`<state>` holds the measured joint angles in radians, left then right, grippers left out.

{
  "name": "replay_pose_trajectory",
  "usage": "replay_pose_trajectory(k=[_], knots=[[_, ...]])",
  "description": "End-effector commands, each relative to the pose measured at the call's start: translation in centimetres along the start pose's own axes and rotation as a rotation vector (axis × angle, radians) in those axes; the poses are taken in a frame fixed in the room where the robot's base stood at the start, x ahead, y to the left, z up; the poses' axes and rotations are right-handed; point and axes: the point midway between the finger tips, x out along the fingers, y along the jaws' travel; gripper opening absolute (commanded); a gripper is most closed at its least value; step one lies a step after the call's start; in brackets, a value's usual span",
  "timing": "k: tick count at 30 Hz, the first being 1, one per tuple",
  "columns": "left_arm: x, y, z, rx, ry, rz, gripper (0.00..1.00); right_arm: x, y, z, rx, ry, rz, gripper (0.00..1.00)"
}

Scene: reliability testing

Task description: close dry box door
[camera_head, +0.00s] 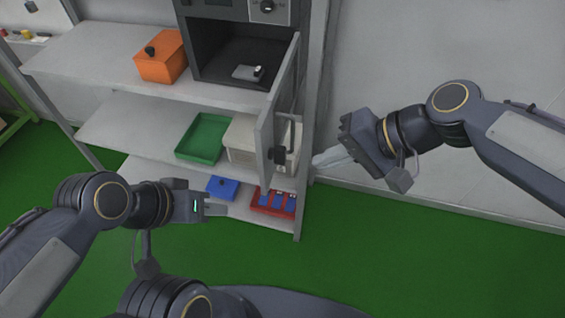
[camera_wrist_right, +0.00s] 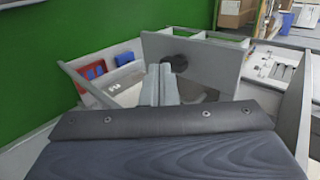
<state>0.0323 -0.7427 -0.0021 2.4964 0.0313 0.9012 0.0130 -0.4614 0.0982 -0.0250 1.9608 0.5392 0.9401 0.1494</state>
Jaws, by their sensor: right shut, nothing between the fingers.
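The dry box (camera_head: 228,48) is a dark open cabinet on the upper shelf. Its grey door (camera_head: 285,92) stands wide open, swung out toward me from the box's right side. A black knob (camera_head: 277,155) sits low on the door. The door (camera_wrist_right: 210,62) and knob (camera_wrist_right: 178,63) also show in the right wrist view, beyond the fingers. My right gripper (camera_head: 320,160) is shut and empty, to the right of the door; contact is not visible. Its fingertips (camera_wrist_right: 161,72) appear just left of the knob in the wrist view. My left gripper (camera_head: 222,208) is low by the bottom shelf, its jaw gap unclear.
A small grey object (camera_head: 246,72) lies inside the box. An orange box (camera_head: 162,58) stands on the shelf at left. Below are a green tray (camera_head: 203,137), a whitish bin (camera_head: 242,140), a blue box (camera_head: 222,187) and a red tray (camera_head: 262,207). Green floor is clear at right.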

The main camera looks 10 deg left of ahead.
Motion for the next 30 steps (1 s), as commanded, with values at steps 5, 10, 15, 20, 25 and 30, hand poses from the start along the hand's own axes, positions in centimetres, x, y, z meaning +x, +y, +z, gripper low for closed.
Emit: replay_pose_trajectory(k=[5, 10, 15, 20, 25, 30], knots=[[0.0, 0.0, 0.0, 0.000, 0.000, 0.000, 0.36, 4.1, 0.1, 0.2, 0.001, -0.007, 0.004, 0.00], [-0.4, 0.2, -0.2, 0.000, 0.000, 0.000, 0.36, 7.1, -0.6, 0.1, -0.003, -0.004, 0.003, 0.00], [-0.8, 0.4, -0.4, 0.000, 0.000, 0.000, 0.36, 8.6, -2.1, 0.1, -0.001, -0.002, 0.002, 0.00], [-0.9, 0.4, -0.5, 0.000, 0.000, 0.000, 0.36, 9.3, -2.6, 0.0, -0.001, 0.001, 0.001, 0.00], [-0.9, 0.4, -0.5, 0.000, 0.000, 0.000, 0.36, 9.4, -2.7, 0.0, 0.000, 0.002, 0.001, 0.00], [-0.9, 0.4, -0.5, 0.000, 0.000, 0.000, 0.36, 9.4, -2.7, 0.0, 0.000, 0.001, 0.001, 0.00]])
